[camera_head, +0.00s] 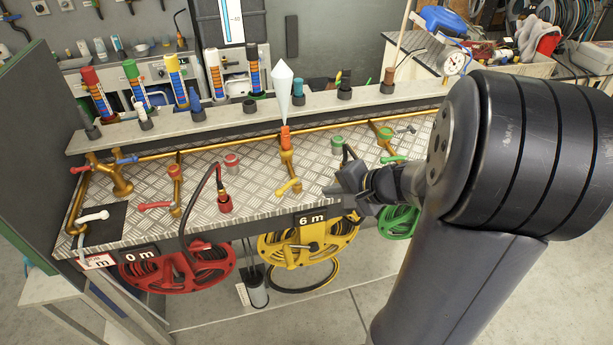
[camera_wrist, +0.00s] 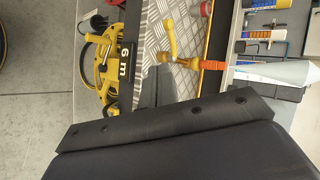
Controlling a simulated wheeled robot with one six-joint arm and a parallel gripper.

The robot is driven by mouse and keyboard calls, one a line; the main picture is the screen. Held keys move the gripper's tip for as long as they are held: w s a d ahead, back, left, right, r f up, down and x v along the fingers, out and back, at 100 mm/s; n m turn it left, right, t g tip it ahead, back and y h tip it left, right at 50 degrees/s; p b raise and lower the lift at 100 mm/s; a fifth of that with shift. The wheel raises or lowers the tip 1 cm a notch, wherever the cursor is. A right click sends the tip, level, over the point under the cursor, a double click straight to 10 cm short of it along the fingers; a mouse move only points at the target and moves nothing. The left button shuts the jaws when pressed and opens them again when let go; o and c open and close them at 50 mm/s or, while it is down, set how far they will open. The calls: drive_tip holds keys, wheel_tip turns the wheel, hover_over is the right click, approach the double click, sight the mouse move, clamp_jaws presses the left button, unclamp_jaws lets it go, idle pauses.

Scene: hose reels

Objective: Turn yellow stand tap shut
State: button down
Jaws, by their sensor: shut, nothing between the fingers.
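The yellow stand tap (camera_head: 288,187) has a yellow lever at the front end of a short brass branch pipe (camera_head: 287,163) on the checker-plate bench. The lever points left, roughly across the pipe. In the wrist view the yellow lever (camera_wrist: 170,38) also lies across its pipe, near the orange fitting (camera_wrist: 213,65). My gripper (camera_head: 340,190) is shut and empty, to the right of the lever and apart from it, near the bench's front edge. In the wrist view my dark gripper parts fill the lower half and hide what is below the tap.
A yellow hose reel (camera_head: 308,243) with a "6 m" sign (camera_head: 312,218) hangs below the tap. A red reel (camera_head: 178,266) hangs left and a green reel (camera_head: 398,222) right. A red-lever tap (camera_head: 155,206) and a green-lever tap (camera_head: 393,160) stand either side. A white cone (camera_head: 284,85) rises behind.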

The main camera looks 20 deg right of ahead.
drive_tip(key=p, duration=0.2)
approach(283, 192)
drive_tip(key=w+a+f, duration=0.1)
drive_tip(key=w+f, duration=0.2)
drive_tip(key=f, duration=0.1)
drive_tip(key=shift+w+a+f, duration=0.2)
drive_tip(key=shift+w+a, duration=0.4)
drive_tip(key=shift+w, duration=0.3)
drive_tip(key=shift+w+a+f+m+t+h+b, duration=0.15)
drive_tip(key=shift+a+m+t+h+b, duration=0.35)
drive_tip(key=shift+b, duration=0.85)
drive_tip(key=m+b, duration=0.1)
drive_tip(key=b, duration=0.1)
drive_tip(key=a+m+h+b, duration=0.1)
drive_tip(key=b, duration=0.2)
drive_tip(key=shift+w+f+h, duration=0.1)
drive_tip(key=shift+w+h, duration=0.2)
drive_tip(key=shift+w, duration=0.05)
drive_tip(key=shift+w+a+m+t+h+b, duration=0.1)
drive_tip(key=shift+a+m+t+h+b, duration=0.15)
drive_tip(key=shift+m, duration=0.2)
drive_tip(key=shift+w+a+m+t+h+b, duration=0.1)
drive_tip(key=shift+w+m+t+h+b, duration=0.05)
drive_tip(key=shift+m+h+b, duration=0.25)
drive_tip(key=shift+w+a+r, duration=0.25)
drive_tip(key=shift+w+a, duration=0.1)
drive_tip(key=shift+w, duration=0.35)
